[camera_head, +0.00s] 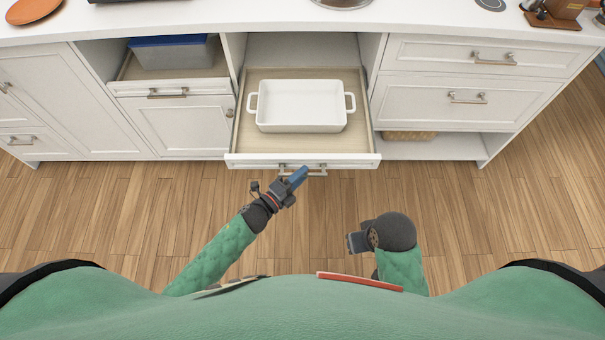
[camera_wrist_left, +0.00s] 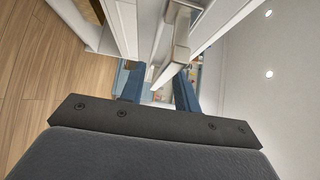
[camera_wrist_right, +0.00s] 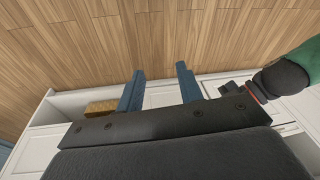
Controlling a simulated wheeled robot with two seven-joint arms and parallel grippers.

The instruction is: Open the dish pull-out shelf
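The dish pull-out shelf (camera_head: 245,143) stands pulled out from the middle of the cabinet, with a white two-handled baking dish (camera_head: 300,103) lying in it. Its metal bar handle (camera_head: 317,170) is on the front panel. My left gripper (camera_head: 299,175) is at the left part of this handle. In the left wrist view the handle (camera_wrist_left: 172,58) shows between my two blue fingers, which are apart; I cannot tell whether they touch it. My right gripper (camera_head: 354,242) is low over the floor, away from the cabinet. In the right wrist view its fingers (camera_wrist_right: 159,86) are open and empty.
A shelf with a blue-lidded bin (camera_head: 174,53) is on the left, above a closed door. Closed drawers (camera_head: 466,97) are on the right, over an open niche with a wicker basket (camera_head: 409,135). The wooden floor (camera_head: 480,215) in front is clear.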

